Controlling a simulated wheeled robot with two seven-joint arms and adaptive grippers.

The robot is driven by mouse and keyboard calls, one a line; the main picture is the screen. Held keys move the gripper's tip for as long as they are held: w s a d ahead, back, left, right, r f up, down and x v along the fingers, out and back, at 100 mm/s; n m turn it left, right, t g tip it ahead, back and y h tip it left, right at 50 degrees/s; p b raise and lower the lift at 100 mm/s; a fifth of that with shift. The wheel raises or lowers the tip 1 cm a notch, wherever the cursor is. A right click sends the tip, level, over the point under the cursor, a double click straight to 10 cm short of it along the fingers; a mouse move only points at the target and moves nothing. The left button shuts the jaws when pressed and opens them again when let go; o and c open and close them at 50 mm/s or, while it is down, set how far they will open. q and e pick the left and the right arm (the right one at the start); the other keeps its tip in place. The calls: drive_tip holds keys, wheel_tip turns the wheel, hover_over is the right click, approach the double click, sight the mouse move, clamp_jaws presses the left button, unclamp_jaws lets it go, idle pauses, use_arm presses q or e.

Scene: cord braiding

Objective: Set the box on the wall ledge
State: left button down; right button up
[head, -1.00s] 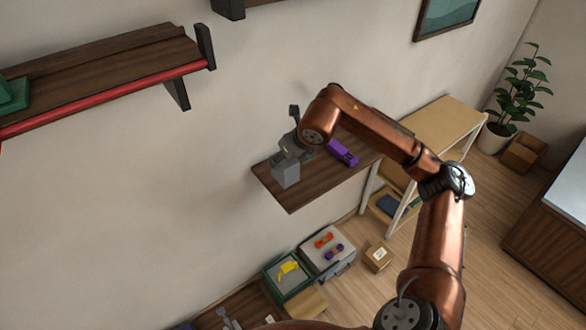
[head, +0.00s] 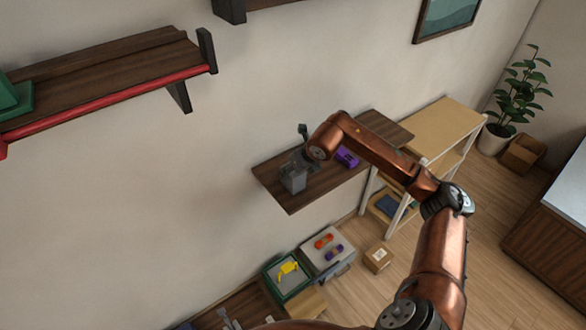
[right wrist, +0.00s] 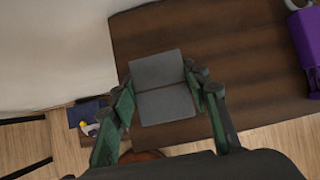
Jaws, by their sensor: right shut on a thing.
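The grey box (head: 293,181) is at the left part of the dark wooden wall ledge (head: 325,185) in the head view. My right gripper (head: 298,164) is above it, with the arm reaching in from the right. In the right wrist view the box (right wrist: 163,88) sits between the green-sided fingers, which are shut on it, and the ledge (right wrist: 220,50) lies beneath. I cannot tell whether the box's underside touches the ledge. My left gripper is not in view.
A purple object (head: 347,157) lies on the ledge to the right of the box. A higher shelf with a red front edge (head: 120,98) is at upper left. A light wooden rack (head: 445,125) stands right of the ledge.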

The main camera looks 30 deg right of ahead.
drive_tip(key=o, duration=1.3)
drive_tip(key=shift+r, duration=0.1)
drive_tip(key=b+v, duration=0.1)
drive_tip(key=v, duration=1.1)
